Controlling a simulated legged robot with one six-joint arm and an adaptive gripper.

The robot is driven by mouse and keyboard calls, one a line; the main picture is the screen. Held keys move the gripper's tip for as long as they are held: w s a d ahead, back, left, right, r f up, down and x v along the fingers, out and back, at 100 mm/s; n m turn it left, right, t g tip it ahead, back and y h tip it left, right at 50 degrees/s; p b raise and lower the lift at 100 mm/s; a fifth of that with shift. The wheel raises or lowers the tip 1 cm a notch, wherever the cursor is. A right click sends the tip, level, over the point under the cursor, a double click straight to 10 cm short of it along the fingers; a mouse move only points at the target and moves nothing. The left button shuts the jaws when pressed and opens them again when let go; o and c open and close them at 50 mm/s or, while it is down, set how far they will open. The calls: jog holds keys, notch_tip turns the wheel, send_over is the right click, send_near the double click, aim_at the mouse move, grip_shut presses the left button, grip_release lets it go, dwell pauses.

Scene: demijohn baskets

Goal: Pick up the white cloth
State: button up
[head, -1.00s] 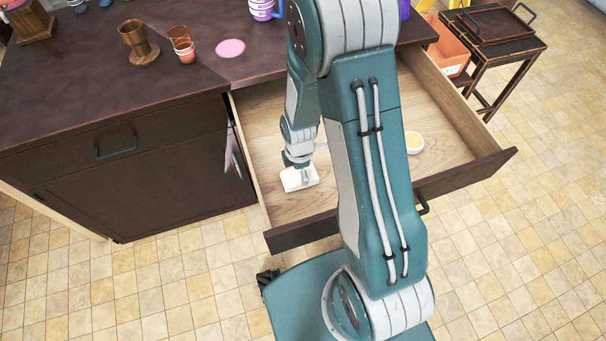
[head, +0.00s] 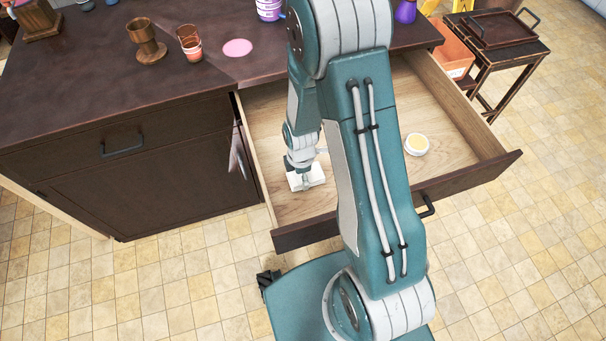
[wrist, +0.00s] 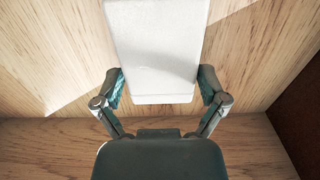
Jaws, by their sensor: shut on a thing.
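The white cloth (wrist: 155,50) is a folded, block-like white piece inside the open wooden drawer. In the wrist view it lies between the two fingers of my gripper (wrist: 160,90), which close on its sides near its lower end. In the head view the cloth (head: 312,178) shows low at the left front part of the drawer, with my gripper (head: 306,180) over it and partly hiding it. I cannot tell whether the cloth touches the drawer floor.
The drawer (head: 455,150) stands open, its front and side walls close around my gripper. A small white bowl with yellow contents (head: 416,144) is at its right. The dark counter (head: 90,80) holds a wooden goblet (head: 145,40), a cup (head: 190,45) and a pink disc (head: 238,48).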

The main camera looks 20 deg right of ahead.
jog(key=shift+a+r, duration=0.1)
jog(key=shift+r, duration=0.4)
jog(key=r, duration=0.8)
jog(key=shift+d, duration=0.25)
jog(key=shift+a+r, duration=0.1)
jog(key=shift+r, duration=0.25)
